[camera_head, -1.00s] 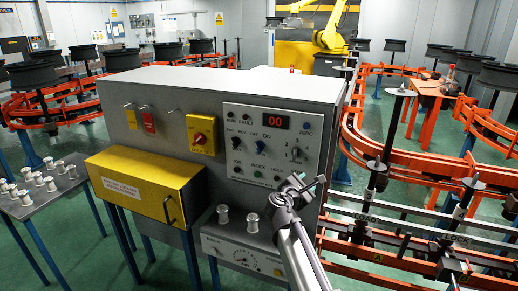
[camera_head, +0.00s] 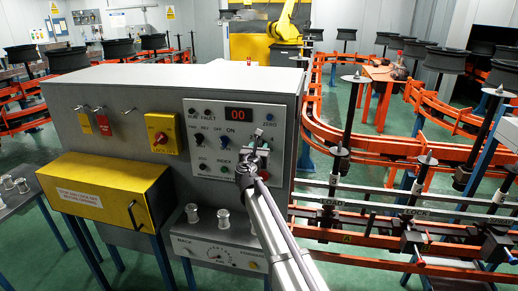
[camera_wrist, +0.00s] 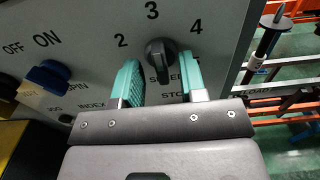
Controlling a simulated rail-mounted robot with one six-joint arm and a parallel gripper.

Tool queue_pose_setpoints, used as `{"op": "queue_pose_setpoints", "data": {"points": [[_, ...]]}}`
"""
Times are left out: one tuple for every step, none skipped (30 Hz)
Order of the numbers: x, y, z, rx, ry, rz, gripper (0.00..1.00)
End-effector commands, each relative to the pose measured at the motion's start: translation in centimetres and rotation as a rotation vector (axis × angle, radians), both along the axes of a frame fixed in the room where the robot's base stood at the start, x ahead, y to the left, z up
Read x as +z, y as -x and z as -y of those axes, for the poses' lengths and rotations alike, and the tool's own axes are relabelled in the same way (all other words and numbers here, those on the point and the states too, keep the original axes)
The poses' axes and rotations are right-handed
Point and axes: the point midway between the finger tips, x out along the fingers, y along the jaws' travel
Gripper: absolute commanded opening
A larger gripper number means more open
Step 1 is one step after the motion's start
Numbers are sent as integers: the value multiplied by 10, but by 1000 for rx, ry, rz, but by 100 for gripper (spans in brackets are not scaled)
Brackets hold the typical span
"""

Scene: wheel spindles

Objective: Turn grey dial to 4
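The dark grey dial (camera_wrist: 160,56) sits on the grey control panel (camera_wrist: 95,22) in the wrist view, above the word SPEED. The numbers 2, 3 and 4 show around it, with 3 above and 4 to the upper right. Its raised grip runs roughly up and down; I cannot tell which number it is set to. My gripper (camera_wrist: 160,66) is open, with one teal-padded finger to the left of the dial and one to the right, both apart from it. In the head view my gripper (camera_head: 258,148) is at the panel's right side and hides most of the dial.
A red display (camera_head: 239,115) reads 00. A blue knob (camera_wrist: 47,76) lies left of the dial, with other switches and buttons nearby. A yellow box (camera_head: 100,190) juts out at left. Orange rails (camera_head: 400,150) run at right.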

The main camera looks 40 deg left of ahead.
Motion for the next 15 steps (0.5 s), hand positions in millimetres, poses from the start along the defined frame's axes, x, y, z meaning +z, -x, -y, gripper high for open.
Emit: {"op": "queue_pose_setpoints", "data": {"points": [[0, -5, -3, -1, 0, 0, 38], [0, -6, -3, 0, 0, 0, 38], [0, -7, -3, 0, 0, 0, 38], [0, -7, -3, 0, 0, 0, 38], [0, -7, -3, 0, 0, 0, 38], [0, -6, -2, 0, 0, 0, 38], [0, -6, -2, 0, -1, 0, 38], [0, -6, -2, 0, -1, 0, 38], [0, -6, -2, 0, -1, 0, 35], [0, -6, -2, 0, -1, 0, 33], [0, -6, -2, 0, -1, 0, 30], [0, -6, -2, 0, -1, 0, 26], [0, -6, -2, 0, -1, 0, 23], [0, -6, -2, 0, -1, 0, 20], [0, -6, -2, 0, -1, 0, 16]]}}
